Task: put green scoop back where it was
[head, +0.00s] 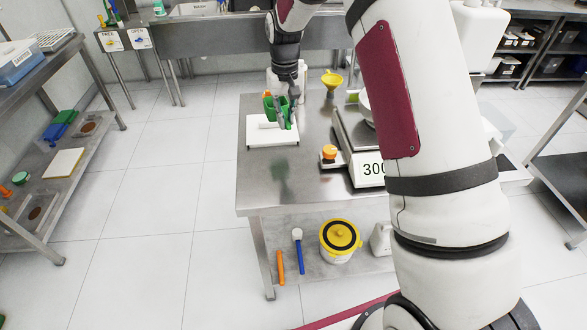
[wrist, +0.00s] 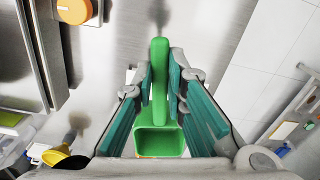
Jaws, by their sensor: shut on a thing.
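The green scoop is between the fingers of my gripper; its handle (wrist: 160,70) points up in the wrist view and its square bowl (wrist: 160,142) sits nearer the palm. My gripper (wrist: 160,88) is shut on the handle, with one teal-padded finger on each side. In the head view my gripper (head: 283,114) is over the left back part of the steel table, above a white board (head: 272,139), and the green scoop (head: 269,105) shows beside the fingers. Whether the scoop touches the board cannot be told.
A scale (head: 368,169) and an orange-topped item (head: 329,153) stand right of the board. A yellow funnel (head: 332,79) is at the back. The table's front left is bare. A rack (head: 62,160) stands at far left.

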